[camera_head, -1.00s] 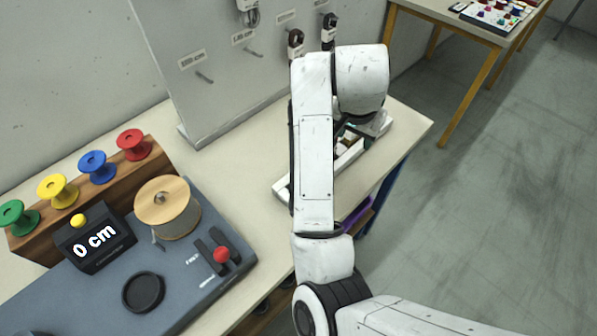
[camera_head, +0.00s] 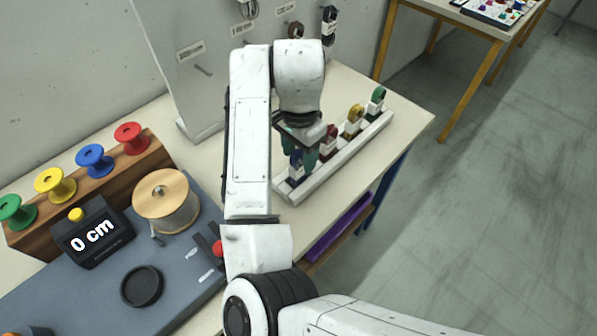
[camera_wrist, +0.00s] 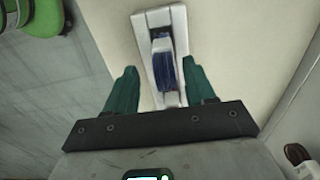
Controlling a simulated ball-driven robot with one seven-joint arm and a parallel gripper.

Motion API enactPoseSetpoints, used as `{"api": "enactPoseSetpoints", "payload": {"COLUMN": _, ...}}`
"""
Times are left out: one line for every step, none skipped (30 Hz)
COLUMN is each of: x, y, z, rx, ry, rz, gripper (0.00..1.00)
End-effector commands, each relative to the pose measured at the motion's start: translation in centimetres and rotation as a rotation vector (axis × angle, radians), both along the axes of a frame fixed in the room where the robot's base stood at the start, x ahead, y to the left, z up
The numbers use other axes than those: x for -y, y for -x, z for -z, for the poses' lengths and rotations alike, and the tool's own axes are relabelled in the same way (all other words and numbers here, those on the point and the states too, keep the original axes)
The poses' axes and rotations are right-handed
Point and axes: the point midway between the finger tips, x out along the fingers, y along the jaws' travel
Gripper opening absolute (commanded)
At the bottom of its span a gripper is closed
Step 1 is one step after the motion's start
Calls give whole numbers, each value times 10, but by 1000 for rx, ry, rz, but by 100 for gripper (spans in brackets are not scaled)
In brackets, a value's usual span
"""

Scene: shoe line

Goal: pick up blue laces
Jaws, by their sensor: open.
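The blue laces (camera_head: 295,166) are a small dark blue coil with a white band, standing at the near left end of a long white rack (camera_head: 340,160). In the wrist view the blue laces (camera_wrist: 165,72) sit upright in the white holder. My gripper (camera_head: 300,153) is over that end of the rack and hides part of the coil in the head view. In the wrist view my gripper (camera_wrist: 160,68) has its green fingers apart, one on each side of the laces, with gaps showing. It holds nothing.
Red (camera_head: 329,140), yellow (camera_head: 354,120) and green (camera_head: 377,98) laces stand further along the rack. A grey upright panel (camera_head: 200,90) with hooks stands behind. A device with spools and a "0 cm" display (camera_head: 92,241) is at left. The table right of the rack is bare.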

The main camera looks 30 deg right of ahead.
Motion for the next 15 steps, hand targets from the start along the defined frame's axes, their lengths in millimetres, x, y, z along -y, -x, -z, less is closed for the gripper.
{"api": "enactPoseSetpoints", "payload": {"x": -1, "y": 0, "z": 3, "rx": -2, "ry": 0, "rz": -1, "gripper": 54}}
{"api": "enactPoseSetpoints", "payload": {"x": -1, "y": 0, "z": 6, "rx": -3, "ry": -1, "rz": -2, "gripper": 54}}
{"api": "enactPoseSetpoints", "payload": {"x": -2, "y": -1, "z": 11, "rx": -3, "ry": -1, "rz": -3, "gripper": 54}}
{"api": "enactPoseSetpoints", "payload": {"x": -2, "y": -2, "z": 15, "rx": -4, "ry": -1, "rz": -2, "gripper": 54}}
{"api": "enactPoseSetpoints", "payload": {"x": -3, "y": -3, "z": 19, "rx": -4, "ry": -1, "rz": -2, "gripper": 54}}
{"api": "enactPoseSetpoints", "payload": {"x": -3, "y": -4, "z": 25, "rx": -5, "ry": 0, "rz": -2, "gripper": 54}}
{"api": "enactPoseSetpoints", "payload": {"x": -3, "y": -5, "z": 30, "rx": -4, "ry": -1, "rz": -2, "gripper": 54}}
{"api": "enactPoseSetpoints", "payload": {"x": -3, "y": -5, "z": 34, "rx": -3, "ry": 0, "rz": -2, "gripper": 54}}
{"api": "enactPoseSetpoints", "payload": {"x": -3, "y": -5, "z": 40, "rx": -4, "ry": -1, "rz": -2, "gripper": 54}}
{"api": "enactPoseSetpoints", "payload": {"x": -3, "y": -5, "z": 43, "rx": -3, "ry": 0, "rz": -2, "gripper": 54}}
{"api": "enactPoseSetpoints", "payload": {"x": -3, "y": -5, "z": 45, "rx": -2, "ry": 0, "rz": -2, "gripper": 54}}
{"api": "enactPoseSetpoints", "payload": {"x": -3, "y": -5, "z": 48, "rx": -2, "ry": 0, "rz": -1, "gripper": 54}}
{"api": "enactPoseSetpoints", "payload": {"x": -3, "y": -5, "z": 50, "rx": -1, "ry": -1, "rz": -1, "gripper": 54}}
{"api": "enactPoseSetpoints", "payload": {"x": -3, "y": -5, "z": 51, "rx": -1, "ry": -1, "rz": -1, "gripper": 54}}
{"api": "enactPoseSetpoints", "payload": {"x": -3, "y": -5, "z": 51, "rx": 0, "ry": -1, "rz": -1, "gripper": 54}}
